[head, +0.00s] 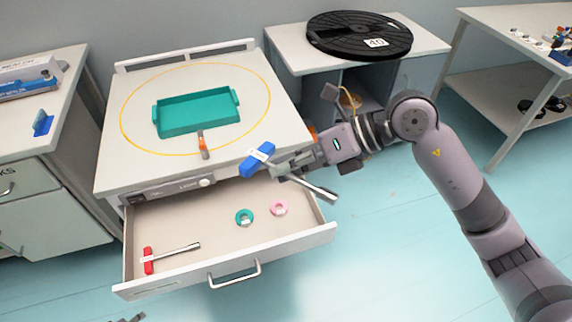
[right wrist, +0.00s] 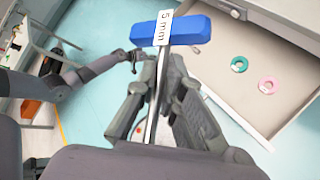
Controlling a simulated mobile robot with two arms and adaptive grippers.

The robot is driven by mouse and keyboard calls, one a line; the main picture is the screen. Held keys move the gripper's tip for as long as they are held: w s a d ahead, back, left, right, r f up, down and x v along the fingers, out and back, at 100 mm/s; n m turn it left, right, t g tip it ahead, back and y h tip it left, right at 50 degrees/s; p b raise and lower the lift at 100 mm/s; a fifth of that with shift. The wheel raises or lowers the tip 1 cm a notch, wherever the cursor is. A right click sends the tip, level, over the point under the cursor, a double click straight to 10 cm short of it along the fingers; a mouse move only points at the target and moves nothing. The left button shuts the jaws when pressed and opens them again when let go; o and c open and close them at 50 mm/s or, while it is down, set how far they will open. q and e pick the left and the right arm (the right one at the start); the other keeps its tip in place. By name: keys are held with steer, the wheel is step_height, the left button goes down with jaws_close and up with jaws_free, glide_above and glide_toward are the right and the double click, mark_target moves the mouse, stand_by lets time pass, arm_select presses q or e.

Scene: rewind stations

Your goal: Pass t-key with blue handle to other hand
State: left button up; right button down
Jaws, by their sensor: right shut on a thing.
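The t-key with blue handle (head: 252,167) is held above the right end of the open drawer. Its shaft slants down to the right past my right gripper (head: 285,170), which is shut on the shaft just below the handle. In the right wrist view the blue handle (right wrist: 190,30) lies across the top of the shaft and bears a white "5 mm" label. My left gripper (right wrist: 137,58) shows small and empty at the left of the right wrist view. In the head view only its dark tips (head: 136,318) show at the bottom edge; its opening is unclear.
The open drawer (head: 200,275) holds a red-handled t-key (head: 149,261), a teal ring (head: 244,224) and a pink ring (head: 279,216). A teal tray (head: 197,128) stands on the tabletop above. A black reel (head: 340,38) lies on the table behind. Floor right of the drawer is clear.

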arm_select(q)
steer(key=s+d+f+m+g, duration=0.2)
steer(key=s+d+f+m, duration=0.4)
steer(key=s+d, duration=0.4)
steer(key=s+d+f+m+g, duration=0.2)
steer(key=s+d+f+m, duration=0.4)
steer(key=s+d, duration=0.4)
steer(key=s, duration=0.3)
steer(key=shift+s+d+f+g+h, duration=0.3)
steer(key=shift+s+f+g, duration=0.05)
steer(key=shift+g, duration=0.05)
steer(key=shift+c, duration=0.5)
